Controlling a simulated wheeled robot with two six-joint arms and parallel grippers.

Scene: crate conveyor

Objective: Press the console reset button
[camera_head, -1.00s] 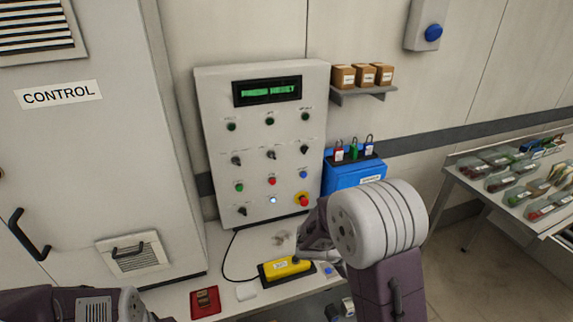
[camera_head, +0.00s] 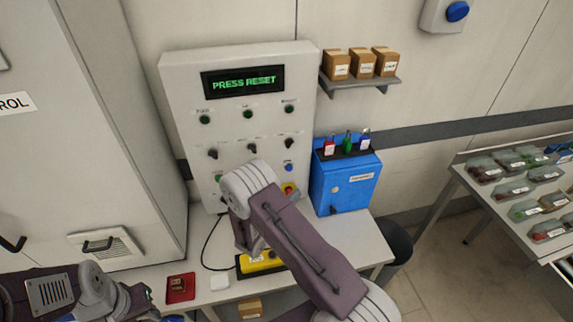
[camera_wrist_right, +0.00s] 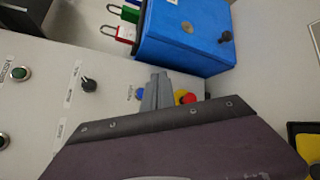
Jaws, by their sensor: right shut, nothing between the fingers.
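The console (camera_head: 240,62) is a pale upright panel with a green display reading PRESS RESET (camera_head: 243,83). A blue button (camera_head: 289,168) sits at its right side, above a red mushroom button on yellow (camera_head: 289,188). Both also show in the right wrist view, blue (camera_wrist_right: 140,94) and red (camera_wrist_right: 187,97); the labels there are not readable. My right gripper (camera_wrist_right: 158,82) is shut and empty, in front of the panel near these two buttons. Contact cannot be told. My right arm hides the panel's lower middle and the gripper in the head view.
A blue box (camera_head: 345,185) with padlocks on top stands right of the console. A shelf with small cartons (camera_head: 360,82) is above it. A yellow device (camera_head: 262,262) and a red item (camera_head: 180,288) lie on the bench. A bin rack (camera_head: 520,190) is at right.

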